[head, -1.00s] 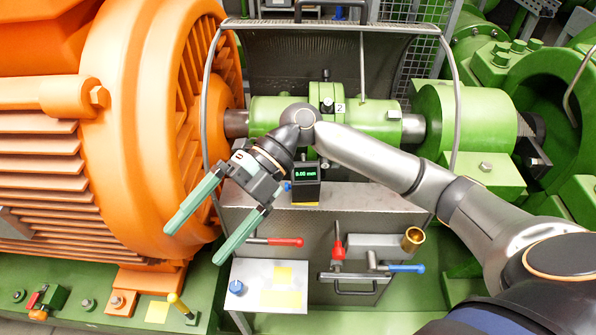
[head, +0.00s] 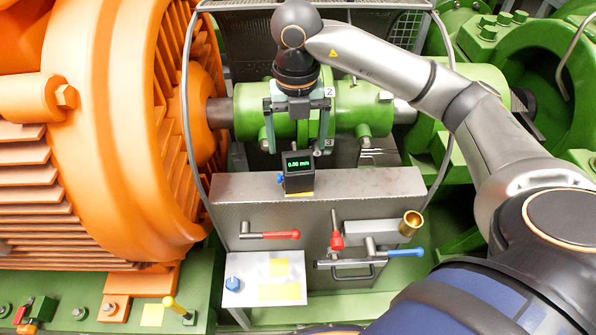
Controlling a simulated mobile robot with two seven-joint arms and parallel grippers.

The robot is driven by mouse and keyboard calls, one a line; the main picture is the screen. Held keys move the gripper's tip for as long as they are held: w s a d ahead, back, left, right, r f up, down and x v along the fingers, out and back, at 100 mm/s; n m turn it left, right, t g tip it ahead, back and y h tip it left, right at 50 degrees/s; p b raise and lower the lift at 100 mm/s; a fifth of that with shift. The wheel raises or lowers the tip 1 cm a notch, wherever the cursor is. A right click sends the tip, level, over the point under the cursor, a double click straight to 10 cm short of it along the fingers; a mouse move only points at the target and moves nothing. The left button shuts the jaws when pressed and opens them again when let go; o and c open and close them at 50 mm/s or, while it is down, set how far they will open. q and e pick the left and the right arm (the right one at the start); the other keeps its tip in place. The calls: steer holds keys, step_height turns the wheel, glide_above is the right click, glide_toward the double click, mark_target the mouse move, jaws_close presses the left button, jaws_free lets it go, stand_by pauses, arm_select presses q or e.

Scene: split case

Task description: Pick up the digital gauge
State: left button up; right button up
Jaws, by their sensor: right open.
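The digital gauge (head: 298,172) is a small black box with a green readout of 0.00 mm. It stands upright at the top edge of the grey metal case (head: 385,185), with a yellow strip at its base and a blue knob on its left. My right gripper (head: 297,147) is open and empty, just above and seemingly behind the gauge in the picture. Its two green-grey fingers point down, one to each side of the gauge's line. I cannot tell the exact depth gap. My left gripper is not in view.
The green shaft coupling (head: 360,115) lies behind the gauge, close to my right fingers. A large orange motor (head: 120,130) fills the left. Red (head: 270,235) and blue (head: 405,252) handled tools and a brass cup (head: 411,222) sit on the case front.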

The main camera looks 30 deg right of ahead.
mark_target(298, 160)
steer(key=shift+s+f+p, duration=0.15)
steer(key=shift+f+p, duration=0.25)
steer(key=shift+f, duration=2.7)
steer(key=shift+c, duration=0.2)
steer(key=c, duration=1.5)
steer(key=shift+o, duration=0.2)
steer(key=shift+r, duration=0.1)
